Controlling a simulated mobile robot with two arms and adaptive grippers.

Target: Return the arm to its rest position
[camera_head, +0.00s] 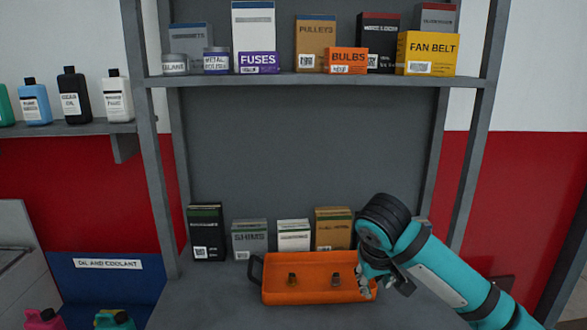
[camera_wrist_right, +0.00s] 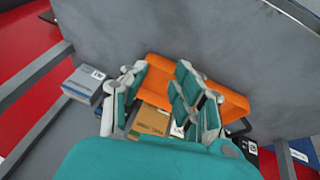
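My right arm (camera_head: 440,265) comes in from the lower right in the head view, teal with black bands. My right gripper (camera_head: 376,284) is at the right end of an orange case (camera_head: 315,288); I cannot tell whether it touches it. In the right wrist view, the fingers (camera_wrist_right: 160,95) are spread apart with nothing held between them. The orange case (camera_wrist_right: 232,103) shows behind them there. My left gripper is not in view.
Several boxes stand behind the case, among them a black box (camera_head: 207,235) and a brown box (camera_head: 332,224). An upper shelf (camera_head: 300,79) holds cartons and tins. Bottles stand on a left wall shelf (camera_head: 70,128). Grey posts (camera_head: 478,130) flank the shelving.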

